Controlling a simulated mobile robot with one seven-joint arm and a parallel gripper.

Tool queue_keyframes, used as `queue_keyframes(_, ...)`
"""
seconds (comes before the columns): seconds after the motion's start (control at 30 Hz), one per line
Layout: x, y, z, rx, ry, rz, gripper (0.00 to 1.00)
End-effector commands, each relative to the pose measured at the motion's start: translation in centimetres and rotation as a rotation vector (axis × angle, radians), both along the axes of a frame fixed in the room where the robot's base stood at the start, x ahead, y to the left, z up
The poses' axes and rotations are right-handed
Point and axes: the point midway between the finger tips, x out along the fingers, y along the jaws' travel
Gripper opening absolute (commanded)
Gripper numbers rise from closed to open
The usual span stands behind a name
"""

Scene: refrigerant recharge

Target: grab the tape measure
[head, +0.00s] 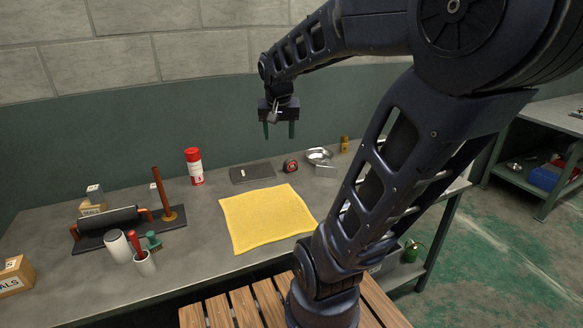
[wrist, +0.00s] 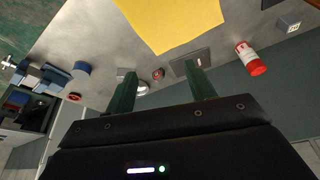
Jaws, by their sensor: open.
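The tape measure (head: 290,166) is small, red and black, and sits on the grey bench behind the yellow cloth. It also shows in the wrist view (wrist: 158,74), between the two green fingers and beyond their tips. My gripper (head: 280,131) is open and empty, raised above the bench toward the wall. In the wrist view its fingers (wrist: 158,70) are spread apart, with nothing between them. The gap between gripper and tape measure is clear in the head view.
A dark flat plate (head: 252,173) lies left of the tape measure, and a metal bowl (head: 319,155) stands right of it. A yellow cloth (head: 266,218) covers the bench in front. A red and white can (head: 194,167) stands upright farther left. A small brass item (head: 345,144) is at the back right.

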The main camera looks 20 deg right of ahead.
Motion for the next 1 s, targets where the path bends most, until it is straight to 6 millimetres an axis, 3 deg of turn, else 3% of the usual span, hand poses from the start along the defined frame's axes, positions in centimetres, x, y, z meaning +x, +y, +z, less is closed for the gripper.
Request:
queue_keyframes(0.33, 9.1, -3.1, -1.5, -0.001, 0.029, -0.261, 0.55)
queue_keyframes(0.57, 15.0, -5.3, -3.7, -0.006, 0.035, -0.43, 0.55)
queue_keyframes(1.0, 25.7, -10.1, -10.7, -0.02, 0.021, -0.739, 0.55)
